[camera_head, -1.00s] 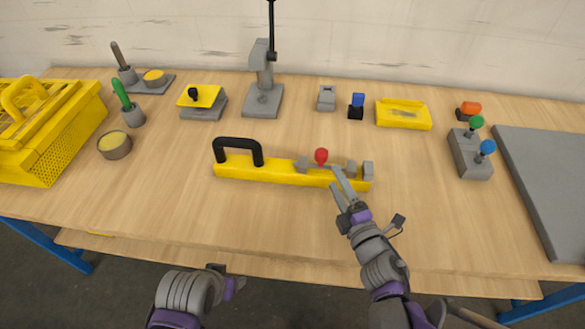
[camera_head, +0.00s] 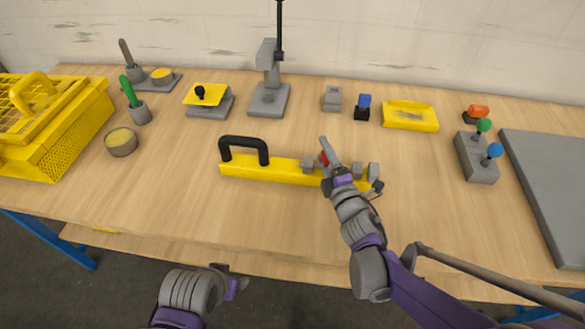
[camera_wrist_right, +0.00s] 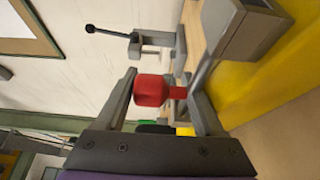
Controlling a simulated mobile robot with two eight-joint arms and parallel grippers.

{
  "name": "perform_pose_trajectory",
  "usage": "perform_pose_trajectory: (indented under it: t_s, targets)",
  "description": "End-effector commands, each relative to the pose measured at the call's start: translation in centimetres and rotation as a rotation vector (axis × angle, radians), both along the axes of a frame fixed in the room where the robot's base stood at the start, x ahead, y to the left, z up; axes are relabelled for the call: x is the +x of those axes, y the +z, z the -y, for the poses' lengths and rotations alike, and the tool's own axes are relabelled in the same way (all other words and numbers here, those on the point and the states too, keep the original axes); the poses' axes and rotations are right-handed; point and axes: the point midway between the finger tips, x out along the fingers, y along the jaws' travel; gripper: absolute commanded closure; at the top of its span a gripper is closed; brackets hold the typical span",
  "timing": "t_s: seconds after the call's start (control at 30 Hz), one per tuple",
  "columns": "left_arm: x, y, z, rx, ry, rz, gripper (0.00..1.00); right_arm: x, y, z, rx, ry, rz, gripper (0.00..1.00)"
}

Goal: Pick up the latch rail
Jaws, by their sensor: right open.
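A long yellow bar (camera_head: 270,171) with a black handle (camera_head: 243,148) at its left end lies on the table in the head view. Grey blocks (camera_head: 308,165) sit on its right half, with a red knob (camera_head: 323,158) among them; the latch rail seems to be the grey piece under this knob, largely hidden by my gripper. My right gripper (camera_head: 328,154) is at the knob. In the right wrist view its open fingers (camera_wrist_right: 162,100) stand on either side of the red knob (camera_wrist_right: 152,89), with a gap visible. My left gripper (camera_head: 234,284) hangs in front of the table, away from the bar.
A grey press stand (camera_head: 268,98) stands behind the bar. A yellow basket (camera_head: 60,130) and a round cup (camera_head: 121,142) are at left. A yellow tray (camera_head: 410,115), a lever box (camera_head: 477,158) and a grey mat (camera_head: 550,190) are at right. The table front is clear.

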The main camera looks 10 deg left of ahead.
Motion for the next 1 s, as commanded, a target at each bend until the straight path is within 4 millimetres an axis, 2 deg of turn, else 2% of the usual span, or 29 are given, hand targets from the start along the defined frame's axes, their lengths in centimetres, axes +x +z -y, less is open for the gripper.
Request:
perform_pose_trajectory:
  t_s: [0.07,0.4,0.47,0.87,1.0]
  targets:
    - [0.0,0.0,0.0,0.0,0.0,0.0,0.34,0.0,0.0,0.0,0.0,0.0,0.0,0.3]
    - [0.0,0.0,0.0,0.0,0.0,0.0,0.34,-0.1,0.0,0.0,0.001,0.0,0.0,0.91]
    - [0.0,0.0,0.0,0.0,0.0,0.0,0.34,-0.1,0.0,0.0,0.001,0.0,0.0,1.0]
    - [0.0,0.0,0.0,0.0,0.0,0.0,0.34,-0.1,0.1,0.0,0.003,0.001,0.0,1.0]
    - [0.0,0.4,0.0,0.0,0.0,0.001,0.34,-0.1,1.0,0.0,0.004,0.001,0.001,1.0]
